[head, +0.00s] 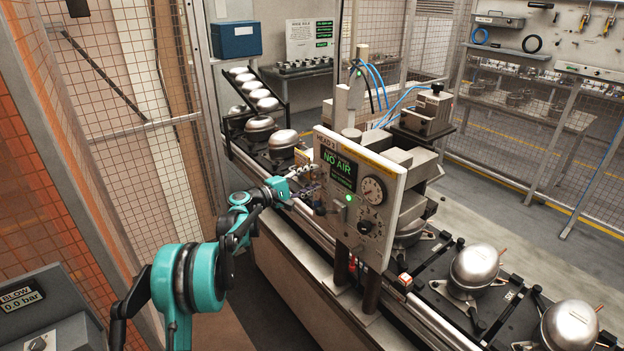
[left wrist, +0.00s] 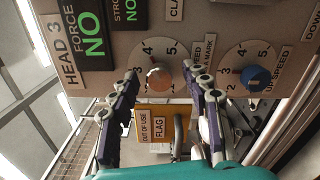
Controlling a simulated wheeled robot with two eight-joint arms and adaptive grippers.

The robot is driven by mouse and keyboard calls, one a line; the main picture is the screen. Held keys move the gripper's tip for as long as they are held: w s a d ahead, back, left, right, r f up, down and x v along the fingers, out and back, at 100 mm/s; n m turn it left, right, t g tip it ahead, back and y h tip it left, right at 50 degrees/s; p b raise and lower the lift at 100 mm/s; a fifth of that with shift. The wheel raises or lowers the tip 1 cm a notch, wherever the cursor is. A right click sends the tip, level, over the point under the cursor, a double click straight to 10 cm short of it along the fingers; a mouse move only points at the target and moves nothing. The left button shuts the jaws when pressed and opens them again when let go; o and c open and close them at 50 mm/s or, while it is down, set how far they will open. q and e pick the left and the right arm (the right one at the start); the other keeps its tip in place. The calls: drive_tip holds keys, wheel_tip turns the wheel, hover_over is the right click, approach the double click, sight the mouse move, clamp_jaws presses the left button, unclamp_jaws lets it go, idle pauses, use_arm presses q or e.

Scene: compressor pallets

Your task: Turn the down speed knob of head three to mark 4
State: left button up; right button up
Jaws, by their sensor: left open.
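The head three panel (head: 384,165) is a pale plate marked HEAD 3 with a green NO AIR display. My left gripper (head: 303,183) is at the panel's left side. In the left wrist view, the panel (left wrist: 205,18) has an orange-brown knob (left wrist: 159,77) on a numbered scale and a blue knob (left wrist: 256,77) labelled UP SPEED. My left gripper (left wrist: 158,80) is open, with one finger on each side of the orange-brown knob. Its label reads SPEED and MARK but is partly hidden by a finger. Its exact pointer setting and any finger contact cannot be told. My right gripper is not in view.
A yellow OUT OF USE FLAG tag (left wrist: 157,125) with a grey handle sits near the knob, between the fingers. Metal compressors (head: 475,268) stand along the line.

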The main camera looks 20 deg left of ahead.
use_arm(q)
drive_tip(key=v, duration=1.1)
drive_tip(key=shift+s+a, duration=0.25)
drive_tip(key=s+d+f+m+g+y+b, duration=0.2)
drive_tip(key=s+d+f+m+g+b, duration=0.1)
drive_tip(key=s+d, duration=0.5)
drive_tip(key=s+d+f+m+g+y+b, duration=0.2)
drive_tip(key=s+d+f+m+b, duration=0.1)
drive_tip(key=s+d, duration=0.45)
drive_tip(key=s+a+f+m+g+y+b, duration=0.1)
drive_tip(key=s+f+m+y+b, duration=0.1)
drive_tip(key=s+f, duration=0.5)
drive_tip(key=s+a+f+m+g+y+b, duration=0.1)
drive_tip(key=s+f+m+y+b, duration=0.2)
drive_tip(key=s, duration=1.3)
wheel_tip(320, 180, down, 5)
drive_tip(key=shift+r+m+y, duration=0.2)
drive_tip(key=shift+m+y, duration=0.8)
